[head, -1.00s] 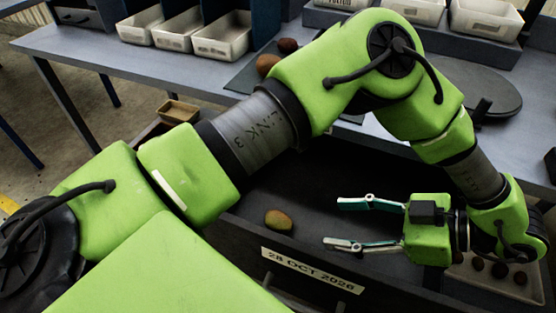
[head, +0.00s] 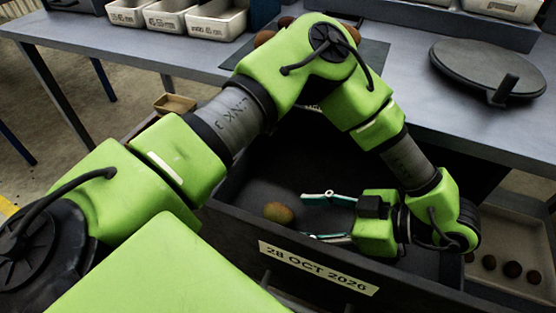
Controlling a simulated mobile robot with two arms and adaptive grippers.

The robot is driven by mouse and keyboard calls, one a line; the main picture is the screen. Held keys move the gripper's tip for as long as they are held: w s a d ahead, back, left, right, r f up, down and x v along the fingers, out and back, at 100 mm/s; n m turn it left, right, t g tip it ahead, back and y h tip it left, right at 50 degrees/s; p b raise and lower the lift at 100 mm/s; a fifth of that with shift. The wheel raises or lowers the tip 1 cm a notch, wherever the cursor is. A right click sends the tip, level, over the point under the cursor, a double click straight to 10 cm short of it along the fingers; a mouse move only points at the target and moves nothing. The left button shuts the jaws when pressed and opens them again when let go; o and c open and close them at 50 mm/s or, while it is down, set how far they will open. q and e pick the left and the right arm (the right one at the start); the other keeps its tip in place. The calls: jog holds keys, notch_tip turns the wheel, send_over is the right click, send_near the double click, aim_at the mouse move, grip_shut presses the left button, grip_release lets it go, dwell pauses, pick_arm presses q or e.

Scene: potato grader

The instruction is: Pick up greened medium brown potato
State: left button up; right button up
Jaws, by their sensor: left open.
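A brown potato with a greenish tint (head: 279,212) lies alone on the dark floor of a deep grey bin (head: 235,232), near its front wall. My left gripper (head: 302,217) reaches into the bin from the right with its fingers pointing left. It is open, and its fingertips are just right of the potato, one farther back and one nearer the front wall. I cannot tell whether either finger touches it. My right gripper is not in view.
The bin's front wall carries a date label (head: 318,268). The workbench (head: 420,95) behind holds white trays (head: 215,18), a dark mat with several potatoes, and a round black plate (head: 487,68). A pale tray with small potatoes (head: 530,250) is at the right.

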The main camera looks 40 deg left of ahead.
aim_at(289, 214)
pick_arm(q)
jog(key=x, duration=0.2)
jog(key=b+x, duration=0.1)
jog(key=x, duration=0.2)
jog(key=shift+w+a, duration=0.2)
jog(key=shift+a, duration=0.1)
jog(key=c, duration=1.2)
